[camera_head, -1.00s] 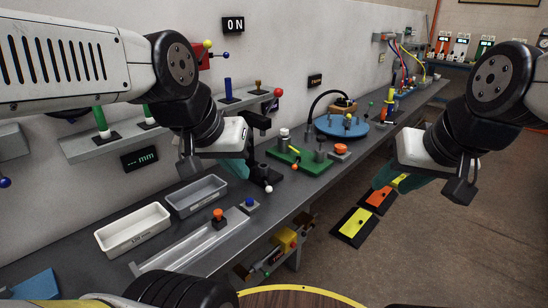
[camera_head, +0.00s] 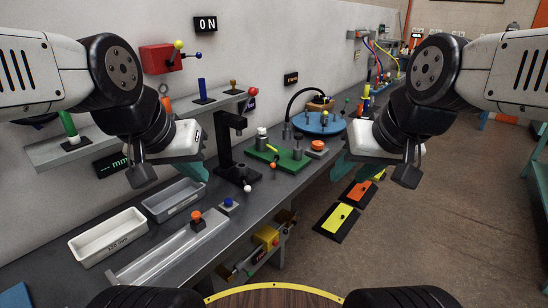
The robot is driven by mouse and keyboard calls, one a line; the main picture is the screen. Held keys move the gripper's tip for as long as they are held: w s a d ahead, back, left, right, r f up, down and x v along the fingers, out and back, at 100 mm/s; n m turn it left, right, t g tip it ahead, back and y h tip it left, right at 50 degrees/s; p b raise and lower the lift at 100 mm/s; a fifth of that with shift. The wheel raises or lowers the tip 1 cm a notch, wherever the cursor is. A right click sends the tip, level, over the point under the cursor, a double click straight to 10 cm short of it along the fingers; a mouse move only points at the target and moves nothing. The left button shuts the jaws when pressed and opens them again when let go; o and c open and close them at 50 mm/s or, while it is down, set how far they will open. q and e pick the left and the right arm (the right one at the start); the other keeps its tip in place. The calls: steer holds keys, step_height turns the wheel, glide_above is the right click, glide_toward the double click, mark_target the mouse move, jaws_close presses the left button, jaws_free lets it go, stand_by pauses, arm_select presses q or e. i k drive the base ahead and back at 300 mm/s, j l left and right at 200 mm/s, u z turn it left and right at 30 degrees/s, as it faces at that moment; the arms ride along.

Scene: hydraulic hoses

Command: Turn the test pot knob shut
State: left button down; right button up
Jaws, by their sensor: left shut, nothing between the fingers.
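No label marks the test pot, so I cannot tell for sure which knob is its own. A green base (camera_head: 282,158) on the bench carries grey cylinders and a white-topped post (camera_head: 262,137) with a yellow lever (camera_head: 272,148). An orange knob (camera_head: 318,145) sits on a grey base just right of it. A round blue table (camera_head: 319,123) with a black hose stands behind. My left gripper (camera_head: 182,172) is shut and empty, above the bench left of the black press. My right gripper (camera_head: 358,165) hangs right of the orange knob, apart from it; its finger gap is hidden.
A black press stand (camera_head: 226,145) with a white ball-ended lever rises left of the green base. Two trays, white (camera_head: 75,247) and grey (camera_head: 151,210), lie at the left. A wall shelf (camera_head: 105,138) hangs above. Yellow and orange floor plates lie right of the bench; open floor lies beyond.

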mark_target(261, 131)
steer(key=i+l+u, duration=0.2)
steer(key=u, duration=0.15)
steer(key=i+l+u, duration=0.1)
steer(key=l+u, duration=0.25)
steer(key=i+l+u, duration=0.1)
steer(key=l+u, duration=0.25)
